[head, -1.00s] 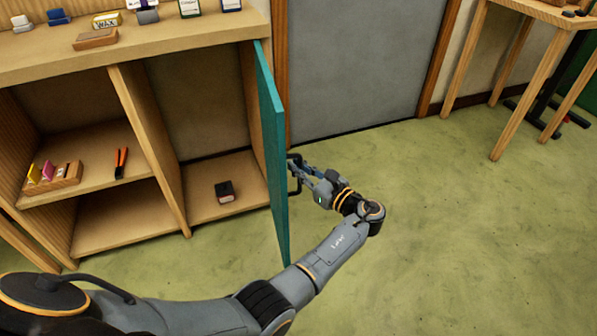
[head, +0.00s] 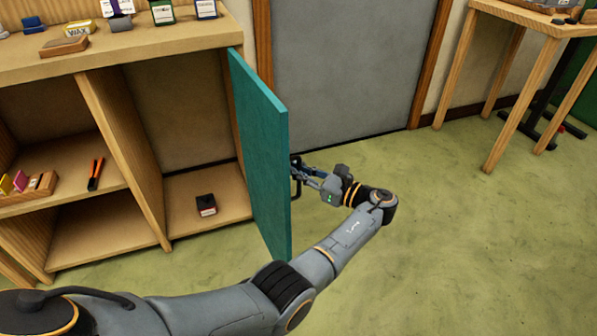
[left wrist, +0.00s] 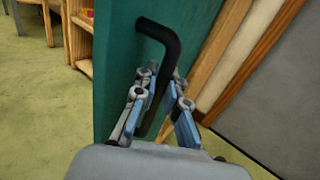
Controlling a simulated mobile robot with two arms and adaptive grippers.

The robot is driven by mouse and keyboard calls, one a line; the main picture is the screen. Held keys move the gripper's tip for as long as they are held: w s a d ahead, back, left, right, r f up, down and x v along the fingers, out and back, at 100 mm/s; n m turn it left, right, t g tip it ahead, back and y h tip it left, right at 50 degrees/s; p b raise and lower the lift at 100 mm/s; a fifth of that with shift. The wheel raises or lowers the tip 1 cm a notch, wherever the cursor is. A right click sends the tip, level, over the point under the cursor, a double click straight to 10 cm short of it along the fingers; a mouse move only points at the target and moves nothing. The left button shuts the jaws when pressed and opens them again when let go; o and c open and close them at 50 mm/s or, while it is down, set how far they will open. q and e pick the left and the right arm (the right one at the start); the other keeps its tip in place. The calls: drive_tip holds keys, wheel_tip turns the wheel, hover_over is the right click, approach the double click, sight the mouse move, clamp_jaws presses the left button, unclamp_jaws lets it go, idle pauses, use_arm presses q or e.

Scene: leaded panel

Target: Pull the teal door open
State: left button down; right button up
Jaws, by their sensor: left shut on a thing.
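The teal door (head: 262,150) is hinged at the right side of the wooden cabinet and stands wide open, sticking out from the cabinet front. Its inner face shows in the head view, and its outer face (left wrist: 120,60) in the left wrist view. A black bar handle (left wrist: 164,45) is on the outer face. My left gripper (head: 300,174) is on the door's right side, shut on the handle. In the left wrist view its blue fingers (left wrist: 158,100) lie on both sides of the handle's bar. My right gripper is not in view.
The cabinet compartment behind the door holds a small dark box (head: 206,205). Several small items stand on the cabinet top (head: 130,50). A grey door panel (head: 345,70) is behind. A wooden table (head: 520,20) stands at the right; green floor between is clear.

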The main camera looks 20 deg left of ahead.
use_arm(q)
drive_tip(key=shift+s+d+f, duration=0.15)
drive_tip(key=shift+d+f, duration=0.1)
drive_tip(key=shift+f, duration=0.1)
drive_tip(key=c, duration=1.4)
unclamp_jaws()
drive_tip(key=shift+d+r, duration=0.1)
drive_tip(key=shift+r, duration=0.15)
